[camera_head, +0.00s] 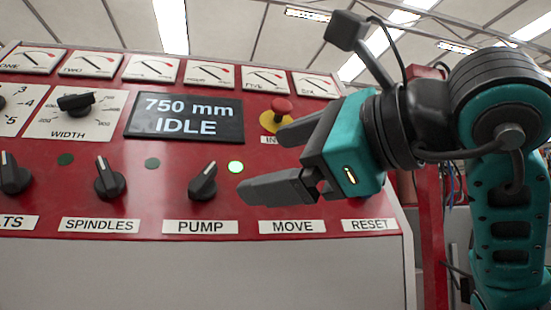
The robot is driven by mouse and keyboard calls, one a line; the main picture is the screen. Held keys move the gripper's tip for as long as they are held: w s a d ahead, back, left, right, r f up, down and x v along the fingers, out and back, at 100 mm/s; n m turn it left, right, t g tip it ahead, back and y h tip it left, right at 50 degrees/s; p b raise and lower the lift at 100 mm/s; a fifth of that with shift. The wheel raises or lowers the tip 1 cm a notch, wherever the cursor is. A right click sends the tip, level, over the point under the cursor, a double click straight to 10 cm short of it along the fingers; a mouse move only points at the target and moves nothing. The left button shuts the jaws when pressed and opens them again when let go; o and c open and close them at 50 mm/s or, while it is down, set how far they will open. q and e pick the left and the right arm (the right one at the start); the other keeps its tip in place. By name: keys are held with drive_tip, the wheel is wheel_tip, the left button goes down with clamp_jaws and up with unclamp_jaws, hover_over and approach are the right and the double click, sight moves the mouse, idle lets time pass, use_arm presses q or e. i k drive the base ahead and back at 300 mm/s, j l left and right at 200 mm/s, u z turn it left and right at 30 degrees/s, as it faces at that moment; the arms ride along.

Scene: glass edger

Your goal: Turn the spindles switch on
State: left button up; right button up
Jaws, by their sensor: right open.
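The spindles switch (109,178) is a black rotary knob on the red panel, above the label SPINDLES (99,225). Its pointer leans slightly left of straight up. The small lamp (152,163) to its upper right is dark. My right gripper (262,162) is open and empty in front of the panel's right side, well right of the spindles switch. Its fingers point left, and the lower one hides the area above the label MOVE (292,226). My left gripper is not in view.
A red mushroom button (282,107) sits just above my upper finger. The display (186,118) reads 750 mm IDLE. The width knob (75,103) and the leftmost knob (12,175) also protrude.

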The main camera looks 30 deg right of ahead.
sight(109, 184)
drive_tip(key=k+l, duration=0.25)
drive_tip(key=k, duration=0.25)
drive_tip(key=k+l, duration=0.25)
drive_tip(key=k, duration=0.2)
